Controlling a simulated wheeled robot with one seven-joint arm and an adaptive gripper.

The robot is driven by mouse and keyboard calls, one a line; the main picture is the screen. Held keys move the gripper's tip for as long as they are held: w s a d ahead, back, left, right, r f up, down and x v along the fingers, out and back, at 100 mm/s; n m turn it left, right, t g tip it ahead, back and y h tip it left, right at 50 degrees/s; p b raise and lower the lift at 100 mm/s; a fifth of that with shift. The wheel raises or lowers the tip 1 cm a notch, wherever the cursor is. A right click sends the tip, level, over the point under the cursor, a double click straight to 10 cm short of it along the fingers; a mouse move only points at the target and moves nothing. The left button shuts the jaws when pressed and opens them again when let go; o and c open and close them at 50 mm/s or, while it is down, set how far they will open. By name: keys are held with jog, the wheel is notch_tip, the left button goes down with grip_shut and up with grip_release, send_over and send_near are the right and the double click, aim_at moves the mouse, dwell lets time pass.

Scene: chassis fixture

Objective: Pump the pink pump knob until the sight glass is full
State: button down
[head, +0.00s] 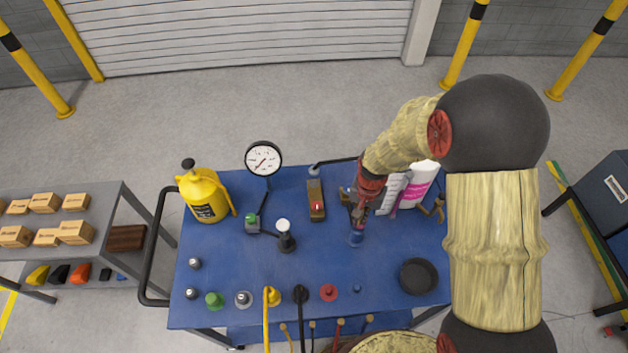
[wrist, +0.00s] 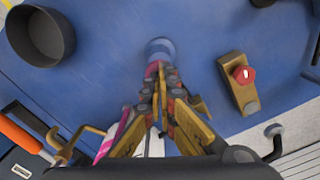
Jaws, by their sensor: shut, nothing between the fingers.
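My gripper (head: 358,222) points down over the right-centre of the blue bench, shut and empty. In the wrist view its fingertips (wrist: 165,72) meet just in front of a round blue-grey fitting (wrist: 160,48). This fitting also shows below the fingers in the head view (head: 356,239). A small pink part (wrist: 152,71), apparently the pump knob, shows at the left of the fingertips and is mostly hidden by them. I cannot tell whether the fingers touch it. I cannot make out the sight glass or its level for sure.
A brass block with a red button (head: 317,200) stands left of my gripper. A white and pink container (head: 415,187) is behind right; a dark bowl (head: 418,276) is front right.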

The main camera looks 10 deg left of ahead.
jog(key=shift+f, duration=0.65)
jog(key=shift+r+p, duration=1.5)
jog(key=shift+r, duration=1.3)
jog(key=shift+f, duration=0.2)
jog(key=shift+f+b, duration=2)
jog(key=shift+f, duration=0.65)
jog(key=shift+r+p, duration=1.75)
jog(key=shift+r, duration=1)
jog(key=shift+f, duration=0.1)
